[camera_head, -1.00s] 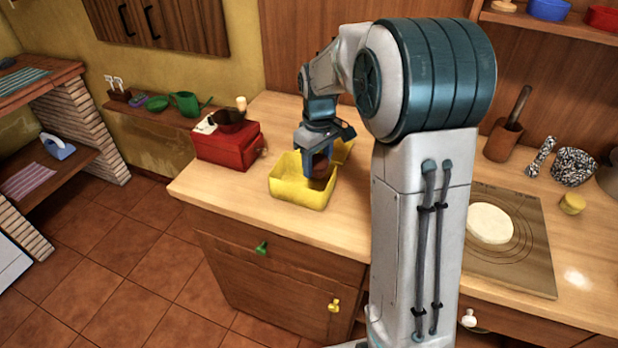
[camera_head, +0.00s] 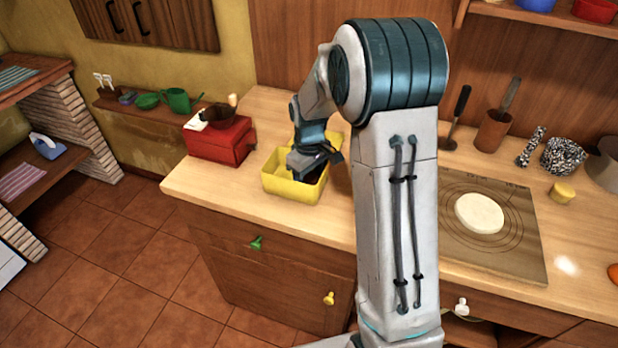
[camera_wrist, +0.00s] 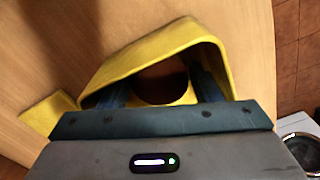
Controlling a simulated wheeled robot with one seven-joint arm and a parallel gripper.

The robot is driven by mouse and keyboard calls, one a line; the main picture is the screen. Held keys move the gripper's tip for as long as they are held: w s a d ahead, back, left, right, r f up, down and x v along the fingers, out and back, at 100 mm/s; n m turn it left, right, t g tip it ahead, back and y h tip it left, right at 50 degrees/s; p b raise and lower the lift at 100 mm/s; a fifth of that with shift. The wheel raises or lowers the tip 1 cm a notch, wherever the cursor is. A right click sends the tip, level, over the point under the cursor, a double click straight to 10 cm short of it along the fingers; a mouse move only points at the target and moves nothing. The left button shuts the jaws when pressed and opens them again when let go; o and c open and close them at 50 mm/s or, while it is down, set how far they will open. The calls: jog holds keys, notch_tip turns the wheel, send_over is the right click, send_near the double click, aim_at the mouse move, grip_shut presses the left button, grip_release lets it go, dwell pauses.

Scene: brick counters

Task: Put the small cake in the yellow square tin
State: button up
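The yellow square tin (camera_head: 284,187) stands on the wooden counter near its left end. A yellow flap or lid part (camera_head: 333,139) shows behind it. My gripper (camera_head: 310,172) points down into the tin, and its fingertips are mostly hidden by the walls. In the wrist view, the tin's rim (camera_wrist: 150,50) surrounds the fingers and the small cake (camera_wrist: 160,82), which is dark brown and round. The cake sits between my two fingers, which appear to press on its sides. Whether the cake touches the tin's floor cannot be told. In the head view the cake is largely hidden.
A red box (camera_head: 218,142) with a dark bowl on it stands left of the tin. A board with a pale dough disc (camera_head: 480,213) lies to the right of my arm. Counter in front of the tin is clear.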

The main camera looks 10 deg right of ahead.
aim_at(309, 177)
notch_tip(309, 177, up, 12)
jog(key=s+r+m+t, duration=0.1)
jog(key=s+m+t, duration=0.2)
jog(key=s, duration=2.1)
jog(key=shift+r+m, duration=0.25)
jog(key=shift+m, duration=1.65)
